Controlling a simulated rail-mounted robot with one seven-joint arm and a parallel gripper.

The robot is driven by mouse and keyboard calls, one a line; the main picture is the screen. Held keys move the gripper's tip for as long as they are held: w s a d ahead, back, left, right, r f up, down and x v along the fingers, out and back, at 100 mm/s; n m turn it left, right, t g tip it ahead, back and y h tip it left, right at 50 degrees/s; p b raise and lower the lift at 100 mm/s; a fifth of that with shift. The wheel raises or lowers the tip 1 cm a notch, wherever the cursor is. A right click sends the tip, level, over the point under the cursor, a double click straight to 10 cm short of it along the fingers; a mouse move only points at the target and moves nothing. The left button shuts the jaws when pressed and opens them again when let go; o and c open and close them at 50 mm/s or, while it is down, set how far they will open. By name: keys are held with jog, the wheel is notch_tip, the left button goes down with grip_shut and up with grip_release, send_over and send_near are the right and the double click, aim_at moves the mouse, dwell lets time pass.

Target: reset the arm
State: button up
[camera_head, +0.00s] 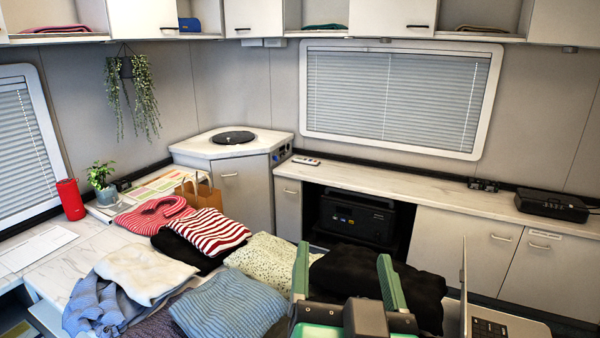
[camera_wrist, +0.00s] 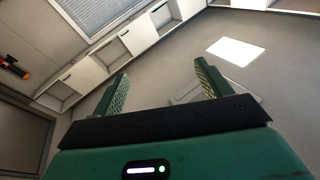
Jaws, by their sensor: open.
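My gripper (camera_head: 345,275) shows at the bottom of the head view, its two green fingers pointing up and spread apart with nothing between them. In the wrist view my gripper (camera_wrist: 160,90) is also open and empty, facing the ceiling and the upper cabinets (camera_wrist: 128,42). In the head view it stands in front of the pile of folded clothes, partly covering a black garment (camera_head: 335,270). I cannot tell whether it touches any cloth.
Folded clothes, including a striped red shirt (camera_head: 212,231) and a blue knit (camera_head: 230,305), cover the table (camera_head: 40,262). A laptop (camera_head: 488,326) is right of my gripper. A counter (camera_head: 400,182) runs along the back wall. The air above the clothes is clear.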

jog(key=s+a+r+n+t+y, duration=0.2)
jog(key=s+a+r+n+t, duration=0.1)
jog(key=s+a+r+t, duration=0.2)
jog(key=s+a+r, duration=0.2)
jog(key=s+r, duration=0.2)
jog(key=shift+s+a+r+n+y, duration=0.15)
jog(key=shift+s+r+n+y, duration=0.15)
jog(key=shift+r, duration=0.05)
